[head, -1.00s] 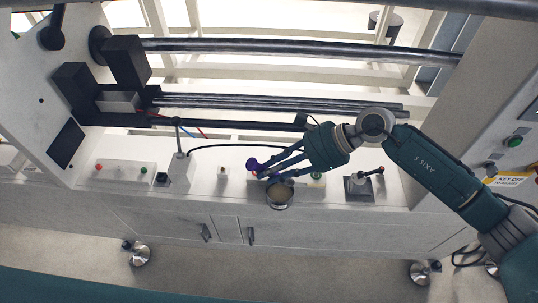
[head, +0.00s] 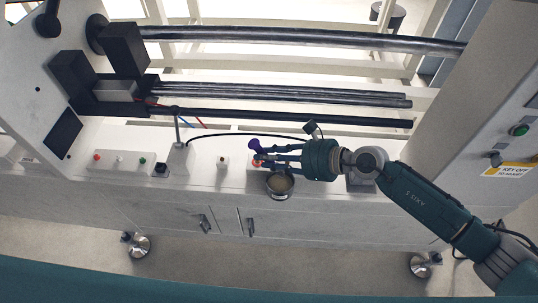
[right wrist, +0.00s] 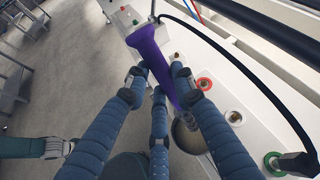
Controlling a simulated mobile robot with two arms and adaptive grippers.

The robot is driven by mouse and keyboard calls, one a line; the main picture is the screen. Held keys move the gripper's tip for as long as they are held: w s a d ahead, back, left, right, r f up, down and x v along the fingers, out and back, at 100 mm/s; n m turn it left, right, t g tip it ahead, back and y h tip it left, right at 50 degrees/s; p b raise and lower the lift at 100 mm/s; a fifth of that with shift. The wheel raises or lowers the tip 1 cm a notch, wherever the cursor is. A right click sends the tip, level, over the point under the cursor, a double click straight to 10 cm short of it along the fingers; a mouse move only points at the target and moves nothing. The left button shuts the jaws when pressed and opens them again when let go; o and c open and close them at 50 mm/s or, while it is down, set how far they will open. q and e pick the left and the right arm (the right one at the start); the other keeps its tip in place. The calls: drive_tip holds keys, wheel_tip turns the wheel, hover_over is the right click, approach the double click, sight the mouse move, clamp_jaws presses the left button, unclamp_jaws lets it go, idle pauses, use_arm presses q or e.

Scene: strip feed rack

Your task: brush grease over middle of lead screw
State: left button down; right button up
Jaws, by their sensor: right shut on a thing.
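My right gripper (head: 272,156) is shut on a purple brush (head: 253,145), above the front ledge of the machine. In the right wrist view the purple brush (right wrist: 148,42) runs between the blue fingers (right wrist: 160,80), its wide end upward and its narrow end toward the metal grease pot (right wrist: 190,133). The pot (head: 280,187) stands just below the gripper in the head view. I cannot tell whether the brush tip touches the grease. Long bars cross behind: a thick shiny one (head: 300,41), thin ones (head: 290,94) and a dark one (head: 300,117). Which is the lead screw is unclear. My left gripper is not in view.
A black cable (head: 225,136) arches over the ledge from an upright post (head: 178,130). Small coloured buttons (head: 119,159) sit on the ledge at left. A black block (head: 126,50) stands at the bars' left end. The space between the bars is open.

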wheel_tip(320, 180, down, 6)
drive_tip(key=b, duration=0.5)
drive_tip(key=shift+f, duration=0.2)
idle(1.0)
wheel_tip(320, 180, up, 7)
drive_tip(key=p, duration=0.5)
drive_tip(key=shift+p, duration=0.4)
drive_tip(key=shift+r, duration=0.1)
idle(0.7)
